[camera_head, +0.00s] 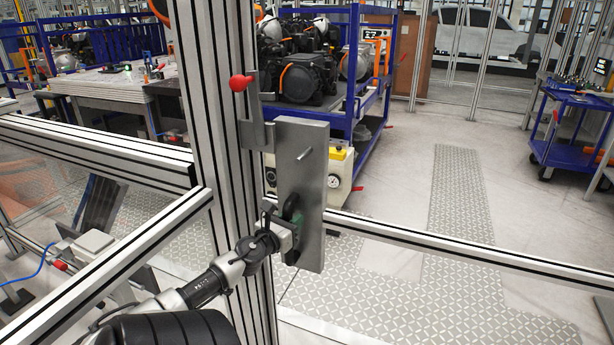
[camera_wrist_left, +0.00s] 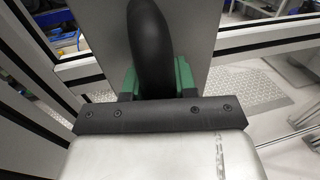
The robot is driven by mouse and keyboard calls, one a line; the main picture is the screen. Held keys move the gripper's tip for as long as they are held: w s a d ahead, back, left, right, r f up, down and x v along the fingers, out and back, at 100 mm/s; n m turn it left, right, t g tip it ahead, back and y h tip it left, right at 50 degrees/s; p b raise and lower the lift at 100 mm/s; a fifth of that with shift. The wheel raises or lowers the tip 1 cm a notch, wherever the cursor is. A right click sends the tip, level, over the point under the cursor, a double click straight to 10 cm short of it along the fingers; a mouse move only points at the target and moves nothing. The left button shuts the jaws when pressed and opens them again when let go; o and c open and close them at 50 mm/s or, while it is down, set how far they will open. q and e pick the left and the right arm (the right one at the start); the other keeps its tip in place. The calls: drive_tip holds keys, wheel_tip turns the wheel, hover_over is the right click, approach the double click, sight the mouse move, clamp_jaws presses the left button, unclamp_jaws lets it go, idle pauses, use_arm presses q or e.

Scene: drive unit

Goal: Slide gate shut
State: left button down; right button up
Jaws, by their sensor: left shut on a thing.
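The gate's grey metal latch plate (camera_head: 310,160) stands upright beside the thick aluminium post (camera_head: 215,130) in the head view. It carries a dark handle (camera_head: 291,208) on its face. A red-knobbed latch lever (camera_head: 240,82) sits on the post above it. My left gripper (camera_head: 288,222) comes from the lower left and is shut on the handle. In the left wrist view the black curved handle (camera_wrist_left: 150,45) stands between the green fingertips (camera_wrist_left: 155,78), in front of the grey plate (camera_wrist_left: 195,30). My right gripper is not in view.
A horizontal aluminium rail (camera_head: 470,258) runs right from the plate. Beyond it are a blue rack (camera_head: 375,115) with engine parts, a blue cart (camera_head: 570,130) at right and a workbench (camera_head: 110,85) at left. Patterned floor strips (camera_head: 460,190) lie clear behind the rail.

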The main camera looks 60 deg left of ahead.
use_arm(q)
drive_tip(key=shift+s+a, duration=0.65)
drive_tip(key=shift+a, duration=0.35)
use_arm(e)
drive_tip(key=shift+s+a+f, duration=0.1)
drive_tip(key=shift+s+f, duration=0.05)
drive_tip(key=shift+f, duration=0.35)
use_arm(q)
drive_tip(key=c, duration=1.3)
unclamp_jaws()
drive_tip(key=shift+c, duration=0.2)
drive_tip(key=o, duration=0.5)
drive_tip(key=shift+s+a+f, duration=0.1)
drive_tip(key=shift+s+a, duration=0.1)
drive_tip(key=shift+a, duration=0.05)
drive_tip(key=shift+c, duration=0.2)
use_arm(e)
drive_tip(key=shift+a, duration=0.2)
use_arm(q)
drive_tip(key=shift+d, duration=0.15)
drive_tip(key=b+v, duration=0.2)
drive_tip(key=v, duration=0.8)
drive_tip(key=shift+s, duration=0.35)
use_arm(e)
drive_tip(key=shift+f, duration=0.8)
